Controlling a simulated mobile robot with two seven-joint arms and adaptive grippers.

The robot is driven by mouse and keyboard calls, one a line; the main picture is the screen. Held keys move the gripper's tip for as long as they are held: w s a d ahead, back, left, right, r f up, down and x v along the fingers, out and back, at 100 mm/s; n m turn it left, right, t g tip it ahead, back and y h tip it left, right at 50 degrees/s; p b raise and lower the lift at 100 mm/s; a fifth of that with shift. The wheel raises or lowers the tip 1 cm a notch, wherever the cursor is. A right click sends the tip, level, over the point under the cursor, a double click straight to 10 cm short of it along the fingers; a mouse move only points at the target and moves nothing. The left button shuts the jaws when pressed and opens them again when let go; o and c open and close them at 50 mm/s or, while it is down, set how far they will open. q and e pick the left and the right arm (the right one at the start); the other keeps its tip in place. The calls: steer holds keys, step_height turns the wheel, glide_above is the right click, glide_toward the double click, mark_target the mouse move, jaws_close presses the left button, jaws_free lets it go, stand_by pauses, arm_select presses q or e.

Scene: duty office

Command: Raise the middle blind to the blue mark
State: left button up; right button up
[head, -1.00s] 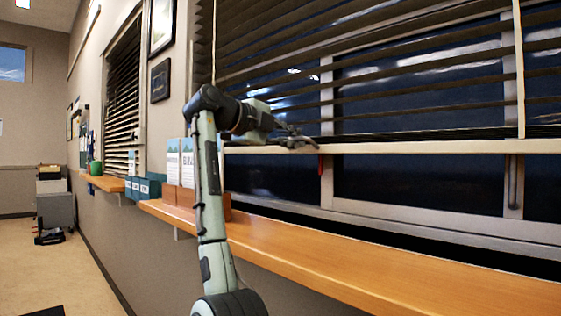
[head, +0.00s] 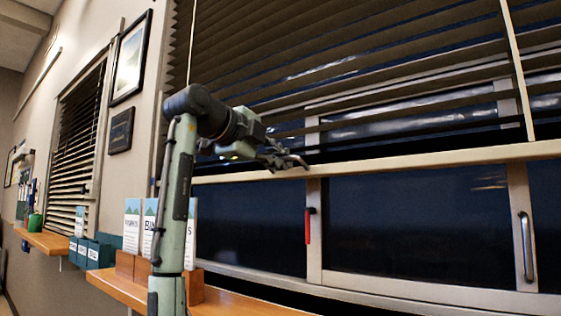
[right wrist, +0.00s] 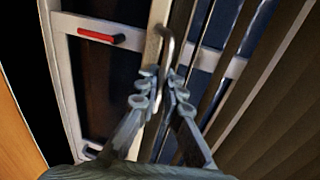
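The large blind (head: 400,75) with dark slats hangs partly raised over the window, its pale bottom rail (head: 420,157) running across the head view and tilting slightly up to the right. My right gripper (head: 292,163) is at this rail, left of its middle. In the right wrist view my right gripper (right wrist: 160,82) has its two fingers on either side of the pale rail, seemingly shut on it; the exact contact is partly hidden. The slats also show in the right wrist view (right wrist: 265,85). I cannot make out a blue mark. My left gripper is not in view.
Below the rail are the window frame with a red handle (head: 308,226) and a metal handle (head: 526,247). A wooden sill (head: 235,304) carries leaflet holders (head: 133,225) beside my arm. Another blind (head: 75,150) and framed pictures (head: 130,58) are to the left.

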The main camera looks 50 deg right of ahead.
steer(key=o, duration=0.5)
steer(key=shift+a, duration=0.1)
steer(key=v, duration=1.2)
